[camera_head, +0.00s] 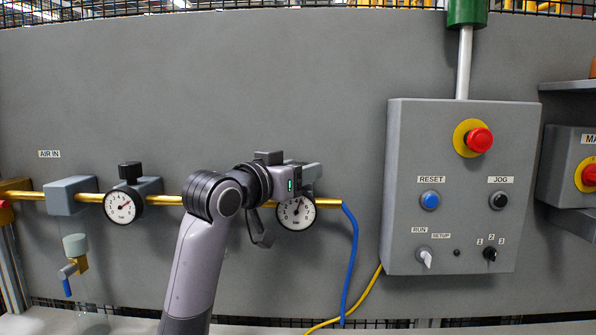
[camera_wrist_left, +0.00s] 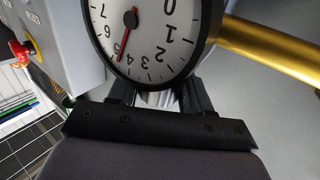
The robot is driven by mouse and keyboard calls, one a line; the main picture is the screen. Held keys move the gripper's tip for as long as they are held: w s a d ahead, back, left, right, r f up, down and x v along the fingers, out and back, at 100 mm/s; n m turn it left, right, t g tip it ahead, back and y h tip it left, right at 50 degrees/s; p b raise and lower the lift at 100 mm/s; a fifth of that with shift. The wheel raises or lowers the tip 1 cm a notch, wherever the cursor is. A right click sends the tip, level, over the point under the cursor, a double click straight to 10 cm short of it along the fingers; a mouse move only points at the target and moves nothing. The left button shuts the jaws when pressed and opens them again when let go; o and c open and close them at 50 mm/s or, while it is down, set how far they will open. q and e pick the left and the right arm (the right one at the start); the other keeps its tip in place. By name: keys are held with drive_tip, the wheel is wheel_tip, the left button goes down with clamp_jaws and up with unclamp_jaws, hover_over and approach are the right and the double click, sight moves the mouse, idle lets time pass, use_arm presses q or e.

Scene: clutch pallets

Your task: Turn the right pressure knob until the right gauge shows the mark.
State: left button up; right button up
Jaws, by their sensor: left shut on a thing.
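The right gauge (camera_head: 296,213) is a white round dial with a black rim on the brass pipe, below my left gripper (camera_head: 300,178). In the left wrist view the same gauge (camera_wrist_left: 165,35) appears upside down and cut off at the top. Its red needle points at about 5. I cannot make out a target mark on the dial. My left gripper (camera_wrist_left: 160,98) is shut on the right pressure knob (camera_wrist_left: 158,99), a pale ribbed piece showing between the fingers behind the gauge. In the head view the gripper hides the knob. My right gripper is not in view.
The left gauge (camera_head: 124,207) with its black knob (camera_head: 130,171) sits to the left on the same brass pipe (camera_head: 165,200). A blue hose (camera_head: 350,260) hangs right of the right gauge. A grey control box (camera_head: 460,190) with buttons stands farther right.

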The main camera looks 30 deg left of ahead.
use_arm(q)
drive_tip(key=shift+m+h, duration=1.2)
drive_tip(key=shift+h, duration=0.6)
drive_tip(key=shift+f+m+g+h, duration=0.1)
drive_tip(key=shift+m+g+h, duration=0.2)
drive_tip(key=shift+h, duration=0.2)
drive_tip(key=o, duration=0.9)
drive_tip(key=shift+o, duration=0.2)
drive_tip(key=b+v, duration=0.2)
drive_tip(key=v, duration=0.5)
drive_tip(key=shift+s, duration=0.1)
